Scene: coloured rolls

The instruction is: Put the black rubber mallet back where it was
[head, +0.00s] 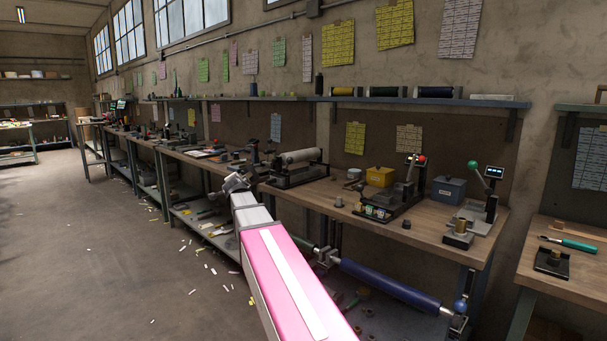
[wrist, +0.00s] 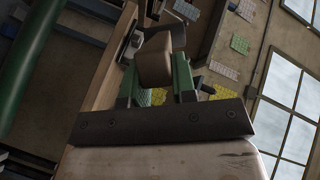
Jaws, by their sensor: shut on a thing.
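My gripper (head: 238,182) is at the end of my outstretched arm, by the front edge of the long workbench. In the wrist view my gripper (wrist: 156,78) has its green fingers shut on a brown, block-like piece, which I take for the handle of the black rubber mallet (wrist: 154,58). A darker part shows just beyond it. In the head view a small dark shape above the gripper may be the mallet's head; it is too small to be sure. The place where the mallet was kept cannot be told.
The wooden workbench (head: 335,192) carries a roller machine (head: 298,162), a yellow box (head: 380,177), a blue-grey box (head: 448,189) and lever presses. Scraps litter the floor (head: 120,250), which is otherwise open at left.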

